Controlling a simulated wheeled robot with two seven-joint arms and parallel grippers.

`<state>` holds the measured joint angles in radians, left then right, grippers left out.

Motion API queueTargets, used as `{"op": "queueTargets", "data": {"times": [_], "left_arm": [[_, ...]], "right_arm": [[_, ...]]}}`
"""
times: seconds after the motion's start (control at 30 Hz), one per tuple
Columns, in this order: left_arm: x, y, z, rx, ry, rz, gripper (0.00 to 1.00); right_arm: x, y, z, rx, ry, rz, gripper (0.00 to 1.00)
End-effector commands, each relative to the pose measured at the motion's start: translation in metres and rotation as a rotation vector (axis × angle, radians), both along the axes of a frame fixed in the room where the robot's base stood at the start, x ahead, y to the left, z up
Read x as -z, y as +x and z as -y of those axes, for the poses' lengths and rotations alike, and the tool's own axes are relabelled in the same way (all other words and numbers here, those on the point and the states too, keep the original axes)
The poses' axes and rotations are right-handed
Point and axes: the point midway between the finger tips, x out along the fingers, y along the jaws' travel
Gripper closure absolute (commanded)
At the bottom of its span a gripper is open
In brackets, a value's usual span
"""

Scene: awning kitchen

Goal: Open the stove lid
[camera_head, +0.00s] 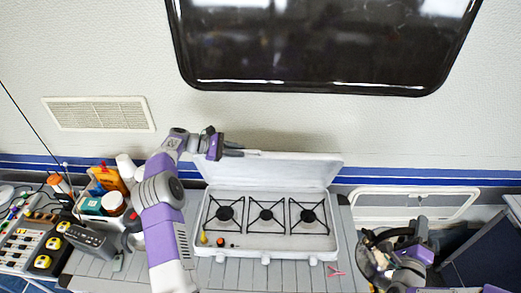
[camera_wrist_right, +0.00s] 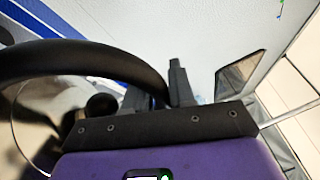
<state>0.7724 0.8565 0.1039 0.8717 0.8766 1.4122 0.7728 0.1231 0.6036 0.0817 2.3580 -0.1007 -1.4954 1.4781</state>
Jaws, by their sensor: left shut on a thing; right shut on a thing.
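The white stove lid (camera_head: 280,172) stands raised at the back of the white stove (camera_head: 322,243), nearly upright against the wall. Three burners with black grates are uncovered. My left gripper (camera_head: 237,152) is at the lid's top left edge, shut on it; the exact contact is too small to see. My right gripper (camera_head: 388,257) is right of the stove, shut on a round dark-rimmed object (camera_head: 366,245). In the right wrist view, its thick black curved rim (camera_wrist_right: 75,55) runs to between the fingers (camera_wrist_right: 160,92).
Left of the stove are a crate of jars and bottles (camera_head: 105,190), a black radio (camera_head: 92,241) and a mixer panel (camera_head: 35,245). A pink item (camera_head: 335,271) lies at the counter front. A dark window (camera_head: 325,45) is above.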

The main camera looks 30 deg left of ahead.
Motion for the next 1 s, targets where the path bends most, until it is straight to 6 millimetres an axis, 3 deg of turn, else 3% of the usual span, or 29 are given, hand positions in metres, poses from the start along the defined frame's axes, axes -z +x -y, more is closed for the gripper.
{"op": "queueTargets", "data": {"times": [0.1, 0.13, 0.27, 0.67, 1.0], "left_arm": [[0.004, -0.001, 0.0, -0.001, 0.0, -0.009, 1.0], [0.004, -0.001, 0.0, -0.001, 0.0, -0.009, 0.82], [0.003, -0.001, 0.0, -0.001, 0.0, -0.007, 0.62], [-0.001, -0.003, -0.004, -0.001, 0.0, -0.001, 0.62], [-0.02, -0.037, -0.05, -0.006, 0.003, -0.002, 0.62]], "right_arm": [[-0.002, 0.0, 0.0, 0.0, 0.001, 0.007, 1.0], [-0.002, 0.0, 0.0, 0.0, 0.001, 0.007, 1.0], [-0.002, 0.0, 0.0, 0.0, 0.001, 0.007, 1.0], [-0.002, 0.0, 0.0, 0.0, 0.001, 0.007, 1.0], [0.005, 0.0, 0.0, 0.0, 0.001, 0.007, 1.0]]}}
